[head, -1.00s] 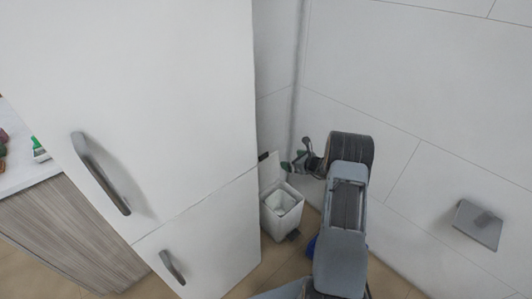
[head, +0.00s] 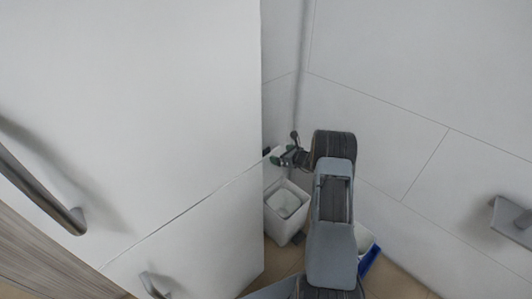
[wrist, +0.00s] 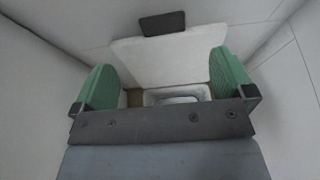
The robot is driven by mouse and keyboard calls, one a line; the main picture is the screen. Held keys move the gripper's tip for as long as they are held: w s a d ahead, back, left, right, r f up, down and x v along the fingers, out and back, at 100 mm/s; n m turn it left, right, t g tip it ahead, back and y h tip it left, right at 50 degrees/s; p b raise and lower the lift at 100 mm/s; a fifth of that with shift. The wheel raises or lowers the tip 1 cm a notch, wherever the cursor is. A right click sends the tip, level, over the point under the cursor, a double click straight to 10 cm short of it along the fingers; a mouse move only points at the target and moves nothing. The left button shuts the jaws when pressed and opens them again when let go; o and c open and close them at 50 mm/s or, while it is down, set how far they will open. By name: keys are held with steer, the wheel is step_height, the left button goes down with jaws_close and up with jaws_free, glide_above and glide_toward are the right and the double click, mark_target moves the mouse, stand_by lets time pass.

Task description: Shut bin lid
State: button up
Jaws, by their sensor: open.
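The white bin (head: 286,214) stands on the floor in the gap between the tall white cabinet and the wall. Its lid (wrist: 160,58) is raised upright at the back of the bin in the wrist view, with a dark tab (wrist: 163,22) on its top edge. The bin's opening (wrist: 178,95) shows below the lid. My gripper (head: 283,156) is above the bin, close to the lid, with its green fingers spread apart and nothing between them. In the wrist view the fingers frame the lid on both sides; I cannot tell whether they touch it.
The tall white cabinet (head: 150,110) with metal handles stands close on the left. The tiled wall (head: 410,90) is behind and to the right, with a grey fixture (head: 510,220) on it. A blue and white object (head: 368,250) lies on the floor beside my arm.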

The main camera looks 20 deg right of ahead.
mark_target(265, 150)
steer(key=b+x, duration=0.1)
steer(key=x, duration=0.8)
steer(key=shift+d+f+b, duration=0.1)
steer(key=shift+b, duration=0.2)
steer(key=shift+x, duration=0.85)
